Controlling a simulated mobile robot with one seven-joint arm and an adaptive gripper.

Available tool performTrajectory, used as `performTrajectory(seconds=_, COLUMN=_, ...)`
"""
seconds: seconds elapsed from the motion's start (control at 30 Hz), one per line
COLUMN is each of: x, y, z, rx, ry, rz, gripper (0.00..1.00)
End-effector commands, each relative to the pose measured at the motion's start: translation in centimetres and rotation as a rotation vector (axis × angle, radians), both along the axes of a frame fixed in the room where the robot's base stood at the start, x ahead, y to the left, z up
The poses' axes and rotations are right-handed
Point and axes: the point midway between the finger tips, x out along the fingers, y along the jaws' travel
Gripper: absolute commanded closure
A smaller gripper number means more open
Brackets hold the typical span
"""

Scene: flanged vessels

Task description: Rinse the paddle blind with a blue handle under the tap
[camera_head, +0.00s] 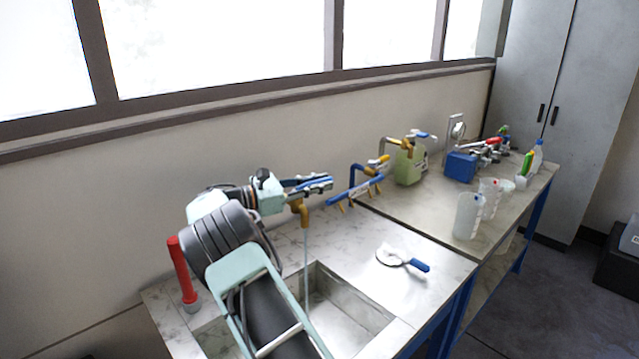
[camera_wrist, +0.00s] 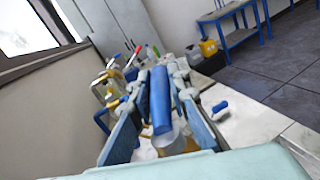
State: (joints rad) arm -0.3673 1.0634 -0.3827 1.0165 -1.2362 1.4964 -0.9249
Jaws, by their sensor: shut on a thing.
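The paddle blind (camera_head: 391,257) lies flat on the marble counter right of the sink, its pale disc to the left and its blue handle (camera_head: 418,265) to the right. Its handle also shows in the wrist view (camera_wrist: 220,107). The brass tap (camera_head: 301,212) stands over the sink, and a thin water stream (camera_head: 306,255) falls from it. My gripper (camera_head: 318,184) is at the top of the tap, away from the blind. In the wrist view its fingers (camera_wrist: 161,95) are shut on the tap's blue lever (camera_wrist: 160,103). Brass shows below the lever.
The sink (camera_head: 345,312) is partly hidden by my arm. A red upright cylinder (camera_head: 183,275) stands at the counter's left. Blue piping (camera_head: 355,188) is on the wall right of the tap. Plastic beakers (camera_head: 468,216), a yellow-green container (camera_head: 410,163) and a blue box (camera_head: 460,166) stand farther right.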

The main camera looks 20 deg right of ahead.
Motion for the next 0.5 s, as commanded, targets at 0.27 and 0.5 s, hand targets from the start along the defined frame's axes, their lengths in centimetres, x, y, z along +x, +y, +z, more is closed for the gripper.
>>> performTrajectory(seconds=0.27, x=-0.01, y=0.0, z=0.03, rx=0.0, ry=-0.001, rz=0.0, gripper=0.66)
performTrajectory(seconds=0.5, x=0.0, y=0.12, z=0.0, rx=0.0, ry=0.0, rz=0.001, gripper=0.66)
